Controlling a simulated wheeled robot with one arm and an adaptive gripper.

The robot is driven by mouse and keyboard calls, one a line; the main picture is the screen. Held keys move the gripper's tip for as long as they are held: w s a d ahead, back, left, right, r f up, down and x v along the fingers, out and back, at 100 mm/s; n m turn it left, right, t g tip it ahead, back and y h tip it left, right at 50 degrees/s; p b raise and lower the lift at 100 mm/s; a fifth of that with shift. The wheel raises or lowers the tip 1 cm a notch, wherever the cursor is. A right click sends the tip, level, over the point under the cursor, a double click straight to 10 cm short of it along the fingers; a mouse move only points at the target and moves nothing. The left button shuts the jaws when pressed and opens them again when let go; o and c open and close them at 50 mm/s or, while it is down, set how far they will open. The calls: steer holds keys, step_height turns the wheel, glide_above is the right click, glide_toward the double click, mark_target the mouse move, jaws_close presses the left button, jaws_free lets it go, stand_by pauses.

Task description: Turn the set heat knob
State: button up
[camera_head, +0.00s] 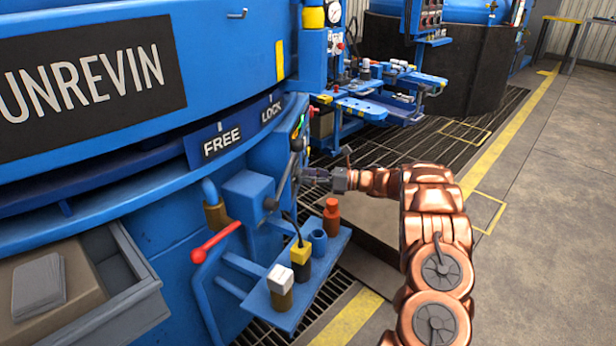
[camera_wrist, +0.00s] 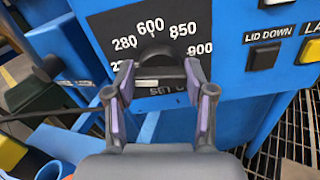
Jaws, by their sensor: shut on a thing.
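The set heat knob (camera_wrist: 155,52) is a dark round knob on a black scale plate in the wrist view. Around it I read 280, 600, 850 and 900, with another number partly hidden at lower left. The label below begins with "SET" and is partly covered. My gripper (camera_wrist: 158,78) is shut on the knob, with one finger on each side. The knob's pointer cannot be made out. In the head view my gripper (camera_head: 308,176) reaches left to the side of the blue furnace, and the knob is too small to tell there.
Right of the scale are a black LID DOWN button (camera_wrist: 263,56) and a yellow button (camera_wrist: 312,50). In the head view, a red-handled lever (camera_head: 215,243) and a blue shelf (camera_head: 290,316) with several small items stand below my gripper. Open floor lies to the right.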

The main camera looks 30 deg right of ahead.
steer(key=m+p, duration=0.4)
steer(key=m, duration=0.8)
steer(key=m+p, duration=0.5)
steer(key=m, duration=0.6)
steer(key=shift+w+d+f+m, duration=0.1)
steer(key=shift+d+f+m, duration=0.1)
steer(key=shift+m, duration=0.2)
stand_by(0.5)
steer(key=o, duration=1.2)
steer(key=shift+c, duration=0.2)
steer(key=shift+a, duration=0.1)
